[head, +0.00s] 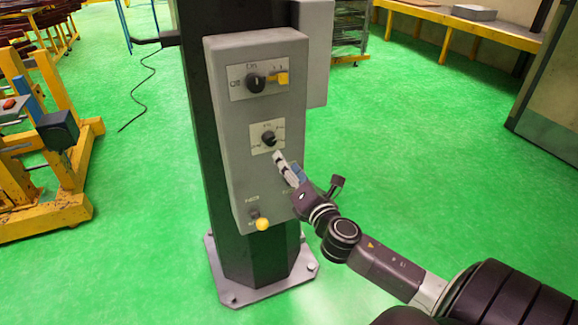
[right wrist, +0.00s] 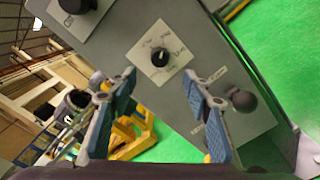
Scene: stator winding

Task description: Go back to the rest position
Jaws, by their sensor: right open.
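My right gripper (head: 286,168) is in front of the grey control box (head: 222,150), just below and to the right of its middle rotary knob (head: 268,139). In the right wrist view the two blue-padded fingers of the gripper (right wrist: 158,90) are spread apart with nothing between them. The middle knob (right wrist: 160,57) shows beyond and above the gap, apart from the fingers, on a pale square plate. My left gripper is not in view.
The box is on a dark column (head: 260,262) with a bolted base plate (head: 240,296). An upper knob (head: 255,83) and a yellow button (head: 262,224) stick out of the box. A yellow frame (head: 70,165) stands at left. Green floor (head: 400,150) is clear at right.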

